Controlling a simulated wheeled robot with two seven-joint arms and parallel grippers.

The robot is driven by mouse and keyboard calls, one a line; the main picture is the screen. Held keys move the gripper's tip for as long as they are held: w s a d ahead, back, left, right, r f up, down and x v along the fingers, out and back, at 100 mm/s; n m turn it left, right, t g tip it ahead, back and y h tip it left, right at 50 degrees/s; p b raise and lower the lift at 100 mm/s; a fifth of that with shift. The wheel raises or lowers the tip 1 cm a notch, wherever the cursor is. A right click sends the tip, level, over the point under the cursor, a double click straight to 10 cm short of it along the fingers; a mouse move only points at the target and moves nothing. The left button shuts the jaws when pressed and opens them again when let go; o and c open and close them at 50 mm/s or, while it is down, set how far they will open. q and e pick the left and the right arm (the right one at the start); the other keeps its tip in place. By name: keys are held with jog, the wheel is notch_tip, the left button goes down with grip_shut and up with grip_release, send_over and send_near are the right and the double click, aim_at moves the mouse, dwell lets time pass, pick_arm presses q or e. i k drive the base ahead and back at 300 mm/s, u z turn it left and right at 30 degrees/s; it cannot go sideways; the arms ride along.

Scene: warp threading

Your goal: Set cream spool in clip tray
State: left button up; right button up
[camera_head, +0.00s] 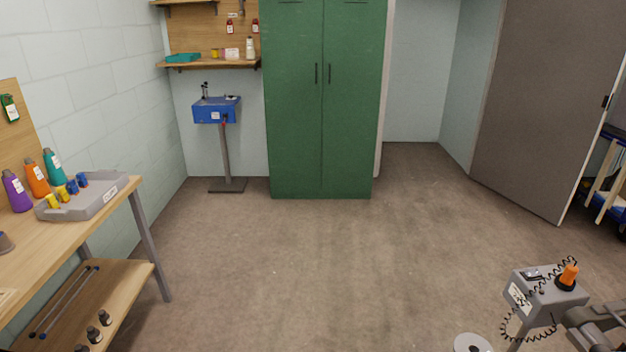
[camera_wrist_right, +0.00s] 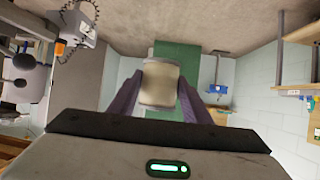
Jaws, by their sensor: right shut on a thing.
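In the right wrist view the cream spool (camera_wrist_right: 159,83) sits between the two fingers of my right gripper (camera_wrist_right: 160,98). The gripper is shut on it and holds it up in the air. The spool and my right gripper do not show clearly in the head view. The grey clip tray (camera_head: 103,199) lies on the wooden workbench at the left of the head view. It has a white label, and yellow and blue clips stand along its left side. My left gripper is in neither view.
A grey box with an orange knob (camera_head: 568,276) and coiled cord stands at lower right. The middle floor is open before the green cabinet (camera_head: 323,110).

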aim_at(95, 198)
jog(key=u, duration=0.3)
jog(key=i, duration=1.9)
jog(key=u, duration=1.85)
jog(key=i, duration=1.1)
jog(key=u, duration=0.85)
